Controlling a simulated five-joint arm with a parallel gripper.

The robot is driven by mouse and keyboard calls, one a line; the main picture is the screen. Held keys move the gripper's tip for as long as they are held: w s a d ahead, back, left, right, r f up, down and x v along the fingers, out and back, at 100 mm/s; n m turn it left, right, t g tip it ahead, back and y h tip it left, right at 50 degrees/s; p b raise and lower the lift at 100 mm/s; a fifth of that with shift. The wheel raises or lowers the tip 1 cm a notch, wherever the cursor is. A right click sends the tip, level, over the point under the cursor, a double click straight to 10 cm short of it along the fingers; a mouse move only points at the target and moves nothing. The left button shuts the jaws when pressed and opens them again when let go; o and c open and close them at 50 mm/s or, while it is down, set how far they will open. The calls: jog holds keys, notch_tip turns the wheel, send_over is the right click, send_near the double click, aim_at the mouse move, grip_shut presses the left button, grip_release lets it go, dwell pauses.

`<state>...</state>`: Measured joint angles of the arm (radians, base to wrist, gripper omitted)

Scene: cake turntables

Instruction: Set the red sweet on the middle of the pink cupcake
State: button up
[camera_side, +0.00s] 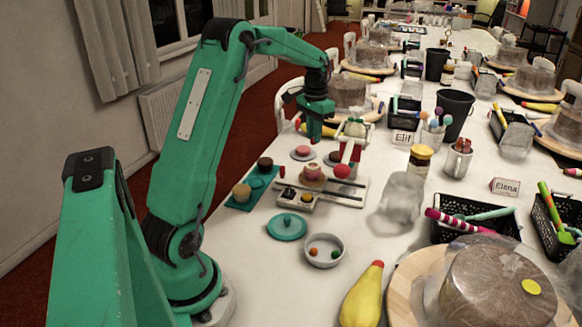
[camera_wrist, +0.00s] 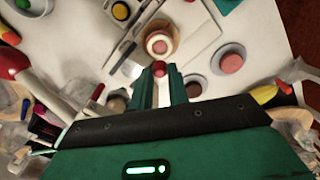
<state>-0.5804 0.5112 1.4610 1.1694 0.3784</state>
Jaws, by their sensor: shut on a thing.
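My gripper (camera_wrist: 160,72) is shut on the small red sweet (camera_wrist: 159,69), which shows between its fingertips in the wrist view. In the side view my gripper (camera_side: 316,136) hangs over the back of the sweets area; the sweet cannot be made out there. A round pink-centred cupcake (camera_wrist: 159,46) with a pale rim lies just beyond the fingertips in the wrist view. It seems to be the pink cupcake (camera_side: 312,171) on a tan stand in the side view. Another pink round piece (camera_wrist: 231,63) lies on a grey saucer. The height gap to the cupcake cannot be told.
A white bowl (camera_side: 341,245) holds small sweets, with a teal lid (camera_side: 287,225) beside it. A teal tray (camera_side: 239,204) holds brown and tan cakes. A red-balled object (camera_side: 343,171) stands close to the cupcake's right. A clear wrapped jar (camera_side: 400,197) stands further right.

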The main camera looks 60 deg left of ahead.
aim_at(312, 167)
jog(key=shift+f, duration=3.85)
jog(key=shift+f, duration=0.2)
jog(key=o, duration=0.7)
jog(key=shift+r, duration=0.15)
notch_tip(312, 167, up, 12)
jog(key=shift+r, duration=0.1)
jog(key=shift+d, duration=0.1)
